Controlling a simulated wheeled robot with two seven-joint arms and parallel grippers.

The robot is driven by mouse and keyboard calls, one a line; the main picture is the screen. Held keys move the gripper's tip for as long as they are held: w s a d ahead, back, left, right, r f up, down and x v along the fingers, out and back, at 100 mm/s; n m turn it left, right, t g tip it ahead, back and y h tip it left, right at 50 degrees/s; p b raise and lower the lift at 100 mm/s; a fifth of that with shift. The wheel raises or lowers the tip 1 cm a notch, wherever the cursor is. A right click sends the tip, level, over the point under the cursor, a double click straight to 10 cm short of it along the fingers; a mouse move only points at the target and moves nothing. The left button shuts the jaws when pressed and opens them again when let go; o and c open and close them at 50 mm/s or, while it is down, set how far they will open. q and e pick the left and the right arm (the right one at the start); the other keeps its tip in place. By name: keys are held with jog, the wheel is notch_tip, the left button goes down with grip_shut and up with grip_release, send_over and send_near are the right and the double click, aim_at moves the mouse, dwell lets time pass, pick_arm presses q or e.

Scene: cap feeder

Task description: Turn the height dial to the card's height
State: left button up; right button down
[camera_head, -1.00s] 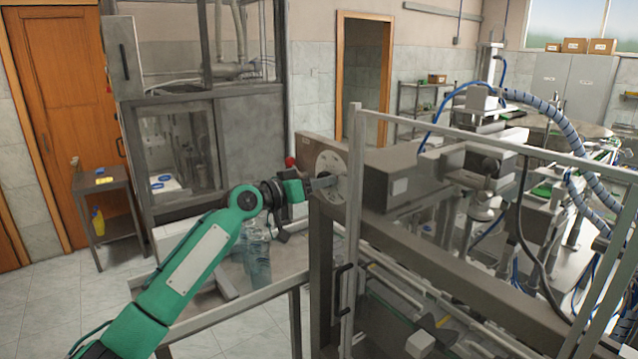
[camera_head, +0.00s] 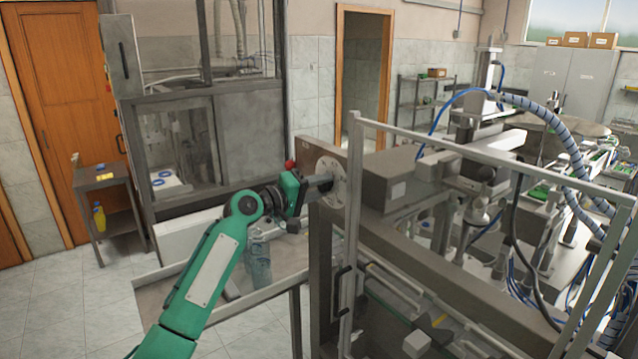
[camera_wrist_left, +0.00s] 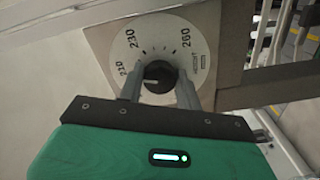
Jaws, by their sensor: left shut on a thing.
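The height dial is a round pale plate (camera_head: 334,176) on the machine's grey end panel. In the left wrist view its plate (camera_wrist_left: 119,42) carries the numbers 210, 230 and 260, tick marks and a small label. Its dark knob (camera_wrist_left: 158,74) is at the middle. My left gripper (camera_wrist_left: 160,88) is shut on the knob, one grey finger on each side. The gripper also shows against the dial in the head view (camera_head: 326,184). The fingers hide the lower plate, and I cannot read the knob's pointer surely. I see no readable card. My right gripper is not in view.
A red button (camera_head: 290,164) sits beside the dial panel. A metal guard frame (camera_head: 354,240) stands just right of the dial. A grey bench (camera_head: 215,290) with clear containers (camera_head: 257,264) lies below my left arm.

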pick_arm(q)
jog(key=shift+r+n, duration=0.1)
jog(key=shift+n, duration=0.5)
jog(key=o, duration=1)
jog(key=shift+s+a+f, duration=0.25)
jog(key=shift+a, duration=0.25)
jog(key=b+v, duration=0.2)
jog(key=v, duration=0.4)
jog(key=b+v, duration=0.3)
jog(key=v, duration=0.3)
jog(key=shift+s+a+r, duration=0.2)
jog(key=shift+a, duration=0.1)
